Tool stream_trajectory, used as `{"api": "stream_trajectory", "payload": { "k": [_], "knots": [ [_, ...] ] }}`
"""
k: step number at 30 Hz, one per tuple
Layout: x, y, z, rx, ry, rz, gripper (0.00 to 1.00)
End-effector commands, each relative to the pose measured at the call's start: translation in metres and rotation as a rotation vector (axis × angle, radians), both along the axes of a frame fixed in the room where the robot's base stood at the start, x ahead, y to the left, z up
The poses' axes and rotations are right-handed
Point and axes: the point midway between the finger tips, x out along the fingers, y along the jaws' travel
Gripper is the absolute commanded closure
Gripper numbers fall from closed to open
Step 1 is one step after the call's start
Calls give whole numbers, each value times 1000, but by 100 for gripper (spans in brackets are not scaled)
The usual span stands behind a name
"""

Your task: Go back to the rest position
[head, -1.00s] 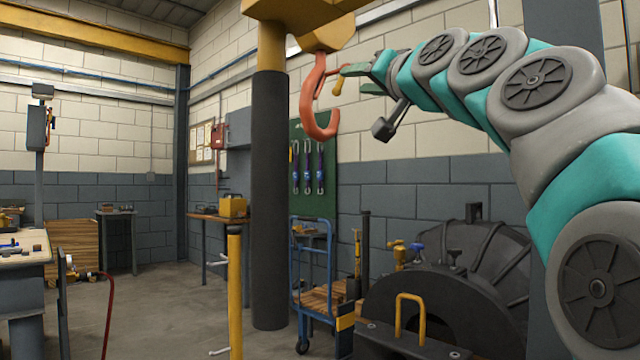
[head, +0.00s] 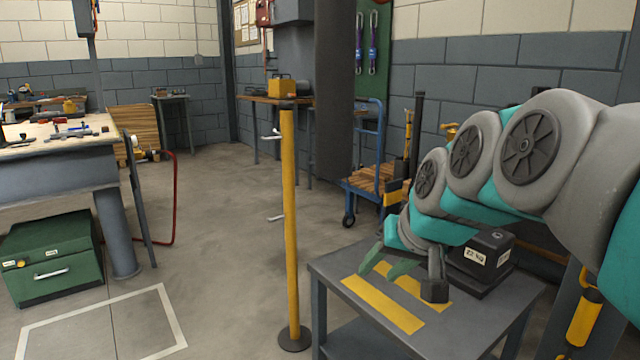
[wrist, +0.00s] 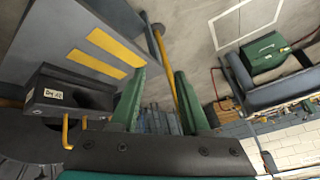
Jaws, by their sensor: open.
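My gripper (head: 387,266) hangs over the grey side table with yellow stripes in the head view, at the end of my grey and teal arm. Its two green fingers are apart with nothing between them. In the wrist view the gripper (wrist: 160,90) shows the same two fingers spread, with the floor and the yellow post beyond them. The wrist camera's picture is tilted.
The grey side table (head: 340,275) bears a black block (head: 482,258) with a white label, beside my arm. A yellow post (head: 290,220) stands left of it. A workbench (head: 60,165) and a green chest (head: 50,255) stand at left. Floor between is open.

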Motion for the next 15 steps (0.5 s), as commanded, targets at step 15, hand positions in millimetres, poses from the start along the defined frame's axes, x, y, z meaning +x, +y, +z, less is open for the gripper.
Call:
{"api": "stream_trajectory", "payload": {
  "k": [15],
  "knots": [
    [-235,-46,-192,-243,650,83,54]
  ]
}}
